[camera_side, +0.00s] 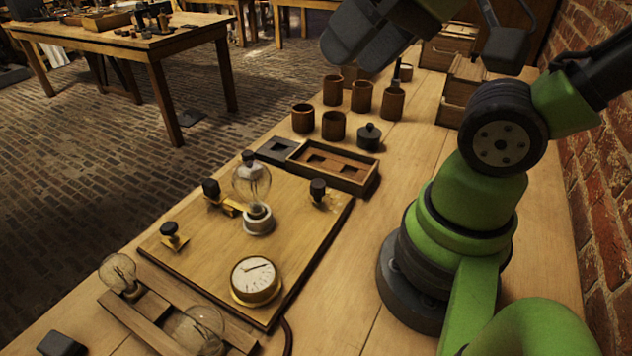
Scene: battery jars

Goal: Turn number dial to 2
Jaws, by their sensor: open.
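A round dial (254,279) with a white face, dark marks and a thin dark pointer lies on the near right part of a wooden board (200,262). Its numbers are too small to read here, and the pointer runs roughly across the face toward the upper right. My gripper (367,45) is at the top of the picture, dark grey, high above the table and far from the dial. It is open, and I see nothing between its fingers. Nothing covers the dial.
A glass bulb (252,183) stands upright on the board among several black knobs (318,190). Loose bulbs lie in a wooden rack (138,318) at the near left. Behind the board are a compartment tray (335,165), brown jars (333,126) and a lidded dark pot (369,137). A brick wall (600,160) bounds the right.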

